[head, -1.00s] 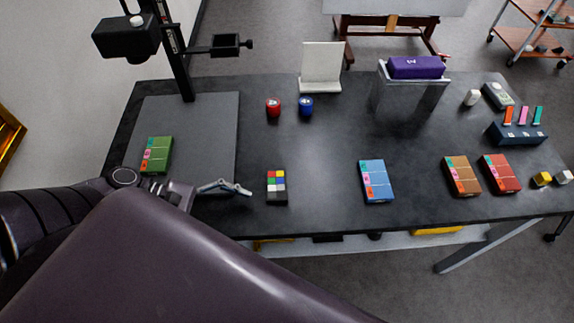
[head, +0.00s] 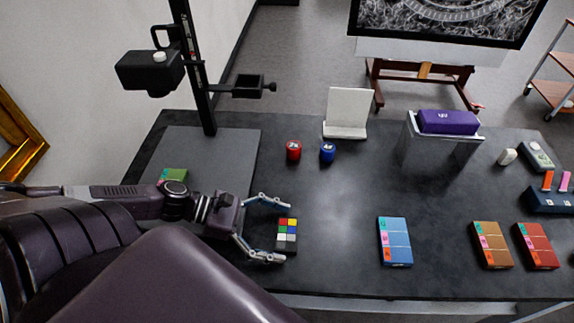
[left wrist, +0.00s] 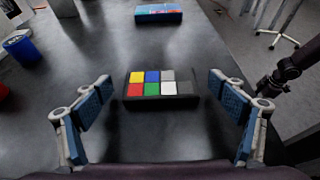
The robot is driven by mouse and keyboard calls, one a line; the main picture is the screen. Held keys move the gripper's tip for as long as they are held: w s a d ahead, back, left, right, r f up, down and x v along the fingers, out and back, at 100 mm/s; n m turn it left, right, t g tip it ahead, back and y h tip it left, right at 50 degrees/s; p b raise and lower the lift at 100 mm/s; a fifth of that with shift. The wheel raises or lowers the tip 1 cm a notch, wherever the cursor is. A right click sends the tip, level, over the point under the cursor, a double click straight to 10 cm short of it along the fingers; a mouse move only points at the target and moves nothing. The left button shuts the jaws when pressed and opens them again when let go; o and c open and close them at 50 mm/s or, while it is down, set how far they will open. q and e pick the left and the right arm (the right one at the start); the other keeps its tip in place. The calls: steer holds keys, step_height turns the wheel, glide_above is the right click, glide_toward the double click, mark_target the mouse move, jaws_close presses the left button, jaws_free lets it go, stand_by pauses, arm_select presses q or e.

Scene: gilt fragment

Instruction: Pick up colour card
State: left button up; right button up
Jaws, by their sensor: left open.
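The colour card (head: 287,234) is a small dark block with coloured, grey and white squares on top. It lies flat on the dark table, left of the blue box. My left gripper (head: 272,229) is open, with its two fingers reaching toward the card from the left. In the left wrist view the card (left wrist: 161,90) lies ahead, roughly centred between the open fingers (left wrist: 160,115), with clear space on both sides. Nothing is between the fingers' pads in contact. My right gripper does not show.
A blue box (head: 394,241), a brown box (head: 491,245) and a red box (head: 537,245) lie to the right. Red (head: 294,150) and blue (head: 327,151) pots stand behind. A green box (head: 174,175) is partly hidden by my arm. The table between card and blue box is clear.

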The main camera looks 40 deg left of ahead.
arm_select(q)
steer(key=shift+w+d+f, duration=0.1)
steer(key=shift+w+d, duration=0.1)
steer(key=shift+d, duration=0.1)
steer(key=shift+c, duration=0.5)
steer(key=c, duration=1)
steer(key=shift+c, duration=0.7)
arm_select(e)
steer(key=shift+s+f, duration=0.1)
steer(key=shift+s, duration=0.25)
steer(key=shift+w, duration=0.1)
